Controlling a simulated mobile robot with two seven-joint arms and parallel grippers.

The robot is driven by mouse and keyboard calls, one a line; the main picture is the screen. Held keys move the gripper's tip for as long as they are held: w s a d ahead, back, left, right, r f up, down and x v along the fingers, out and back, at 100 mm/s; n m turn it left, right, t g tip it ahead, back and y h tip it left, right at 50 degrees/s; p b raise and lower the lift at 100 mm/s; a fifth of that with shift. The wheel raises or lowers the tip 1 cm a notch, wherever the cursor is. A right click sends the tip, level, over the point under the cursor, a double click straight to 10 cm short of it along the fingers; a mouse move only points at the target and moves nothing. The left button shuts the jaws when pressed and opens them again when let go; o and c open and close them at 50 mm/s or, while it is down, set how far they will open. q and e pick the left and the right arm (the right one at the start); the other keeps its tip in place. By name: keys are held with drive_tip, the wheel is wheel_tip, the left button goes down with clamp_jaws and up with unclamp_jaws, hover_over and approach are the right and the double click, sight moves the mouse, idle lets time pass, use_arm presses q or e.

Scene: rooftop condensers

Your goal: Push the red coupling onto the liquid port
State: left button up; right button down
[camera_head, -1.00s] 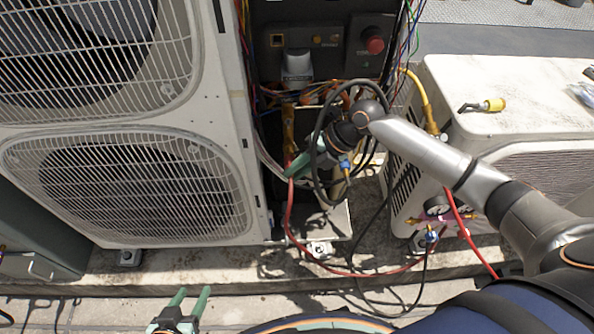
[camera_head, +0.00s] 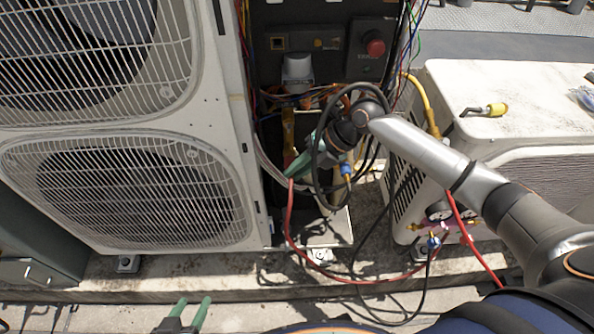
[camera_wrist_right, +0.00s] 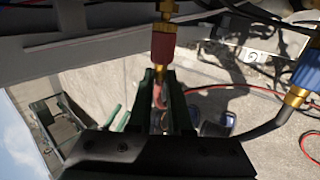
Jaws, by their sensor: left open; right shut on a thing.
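The red coupling (camera_wrist_right: 163,47) stands upright just past the fingertips of my right gripper (camera_wrist_right: 161,78) in the right wrist view. My right gripper is shut around the stem or hose end at the coupling's base. A brass fitting (camera_wrist_right: 166,8), apparently the liquid port, is directly above the coupling, in line with it. I cannot tell how far the two are engaged. In the head view my right gripper (camera_head: 299,166) is inside the open condenser bay, and the coupling there is hard to make out. My left gripper (camera_head: 189,312) is open and empty at the bottom edge.
A blue coupling (camera_wrist_right: 309,72) on a black hose is to the right in the wrist view. The red hose (camera_head: 289,220) loops down to the ledge. The condenser (camera_head: 130,130) walls the bay's left. A white unit (camera_head: 500,130) and gauges (camera_head: 440,211) are right.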

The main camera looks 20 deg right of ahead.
idle(0.5)
drive_tip(key=shift+w+d+b, duration=0.15)
drive_tip(key=shift+w+b, duration=0.3)
drive_tip(key=shift+w, duration=0.05)
idle(0.4)
drive_tip(key=c, duration=0.8)
unclamp_jaws()
drive_tip(key=shift+o, duration=0.2)
